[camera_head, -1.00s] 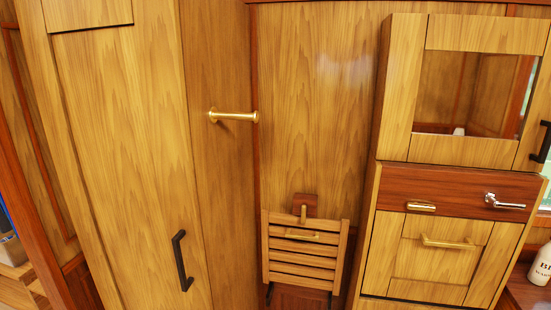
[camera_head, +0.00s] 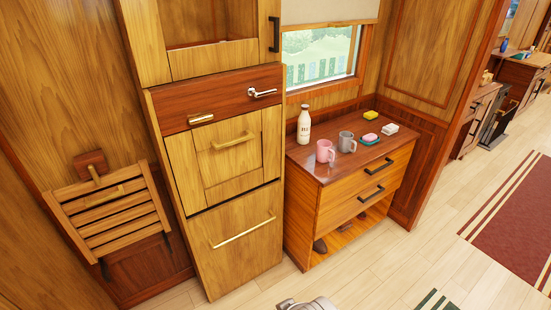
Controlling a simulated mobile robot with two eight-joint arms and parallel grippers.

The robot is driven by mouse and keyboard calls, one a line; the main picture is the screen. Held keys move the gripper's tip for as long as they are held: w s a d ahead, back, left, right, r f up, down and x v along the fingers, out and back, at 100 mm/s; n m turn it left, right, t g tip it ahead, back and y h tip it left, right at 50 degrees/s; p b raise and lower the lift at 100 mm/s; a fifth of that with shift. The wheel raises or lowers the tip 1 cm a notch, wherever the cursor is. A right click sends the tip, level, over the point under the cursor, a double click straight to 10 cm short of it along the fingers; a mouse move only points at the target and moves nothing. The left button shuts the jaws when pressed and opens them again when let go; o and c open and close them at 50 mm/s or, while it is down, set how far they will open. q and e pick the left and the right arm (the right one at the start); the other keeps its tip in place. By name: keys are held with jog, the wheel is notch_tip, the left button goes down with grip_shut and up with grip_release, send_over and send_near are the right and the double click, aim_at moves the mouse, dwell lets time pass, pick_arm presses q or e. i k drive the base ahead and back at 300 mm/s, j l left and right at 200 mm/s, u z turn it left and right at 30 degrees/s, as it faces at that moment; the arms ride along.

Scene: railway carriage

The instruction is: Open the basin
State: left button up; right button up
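The tall wooden washstand cabinet (camera_head: 163,115) stands left of centre. Its dark red-brown band (camera_head: 228,88) carries a silver tap-like lever (camera_head: 263,92) and a small brass fitting (camera_head: 201,118). Below the band is a closed framed panel (camera_head: 222,167) with a brass bar handle (camera_head: 234,142). Under it is a larger closed panel (camera_head: 225,265) with a long brass handle (camera_head: 243,233). No open bowl shows, and I cannot tell which panel holds the basin. Neither gripper is in view. A grey-white rounded part of mine shows at the bottom edge.
A folded slatted seat (camera_head: 112,212) hangs on the wall at left. A low chest (camera_head: 350,185) right of the cabinet bears a bottle (camera_head: 304,127), a pink mug (camera_head: 325,152), a grey mug (camera_head: 347,142) and small items.

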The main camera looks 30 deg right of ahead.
aim_at(230, 157)
jog(key=z, duration=0.7)
